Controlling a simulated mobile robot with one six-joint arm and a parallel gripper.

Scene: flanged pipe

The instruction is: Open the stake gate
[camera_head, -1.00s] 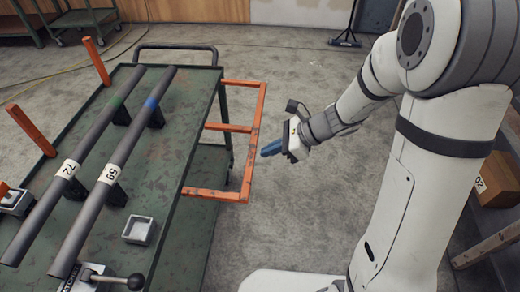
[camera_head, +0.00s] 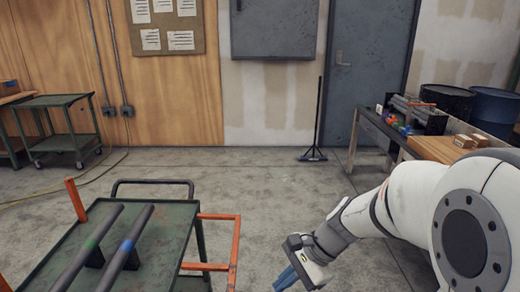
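The orange stake gate (camera_head: 234,242) shows in the head view along the right side of the green cart (camera_head: 170,240). Its bars stick out to the right past the cart top, and its lower part is cut off by the bottom edge. My gripper (camera_head: 285,280), with blue fingers, is right of the gate, apart from it in the picture. Whether the fingers are open or shut cannot be made out.
An orange stake (camera_head: 75,200) stands at the cart's far left corner. A black handle (camera_head: 152,182) is at its far end. The floor between cart and wall is clear.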

